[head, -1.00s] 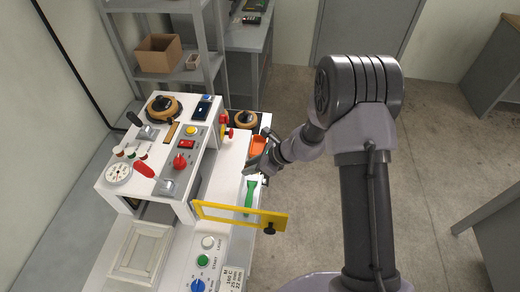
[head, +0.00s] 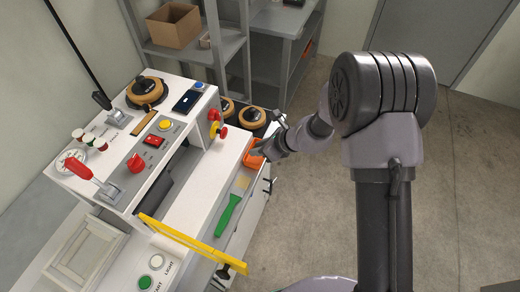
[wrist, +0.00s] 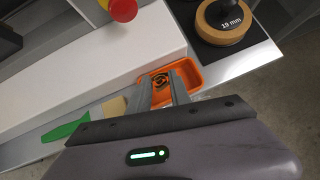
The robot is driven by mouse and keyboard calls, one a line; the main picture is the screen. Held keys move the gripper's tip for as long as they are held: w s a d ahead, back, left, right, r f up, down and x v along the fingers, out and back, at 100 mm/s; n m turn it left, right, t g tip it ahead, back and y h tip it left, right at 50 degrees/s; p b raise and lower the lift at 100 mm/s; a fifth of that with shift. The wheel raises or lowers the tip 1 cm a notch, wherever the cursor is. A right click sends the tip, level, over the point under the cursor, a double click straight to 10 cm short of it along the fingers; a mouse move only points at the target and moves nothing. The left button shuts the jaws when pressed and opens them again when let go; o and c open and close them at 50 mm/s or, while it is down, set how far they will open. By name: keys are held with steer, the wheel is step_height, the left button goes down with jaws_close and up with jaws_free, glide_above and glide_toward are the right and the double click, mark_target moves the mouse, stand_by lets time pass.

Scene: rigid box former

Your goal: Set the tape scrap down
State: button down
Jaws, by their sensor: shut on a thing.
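The tape scrap looks like a small dark and amber curl (wrist: 160,79) at the fingertips in the wrist view. It is over or inside an orange tray (wrist: 195,75); I cannot tell whether it touches the floor. My gripper (wrist: 168,85) is shut on it, with the fingertips at the tray. In the head view my gripper (head: 262,150) is at the orange tray (head: 252,160), on the right edge of the machine's bench. The scrap cannot be made out there.
A green-handled brush (head: 229,214) lies beside the tray. A yellow bar (head: 190,243) crosses the front. The white machine housing (head: 185,195) stands left.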

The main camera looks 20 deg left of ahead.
steer(key=shift+w+a+f, duration=0.1)
steer(key=shift+w, duration=0.45)
steer(key=shift+w+f, duration=0.15)
steer(key=shift+f, duration=0.2)
steer(key=shift+f+b, duration=0.9)
steer(key=shift+f, duration=0.5)
steer(key=shift+f, duration=0.2)
steer(key=c, duration=1.2)
jaws_free()
steer(key=shift+r, duration=0.1)
steer(key=p+v, duration=0.3)
steer(key=v, duration=0.9)
steer(key=shift+r+p, duration=0.25)
steer(key=shift+p, duration=0.05)
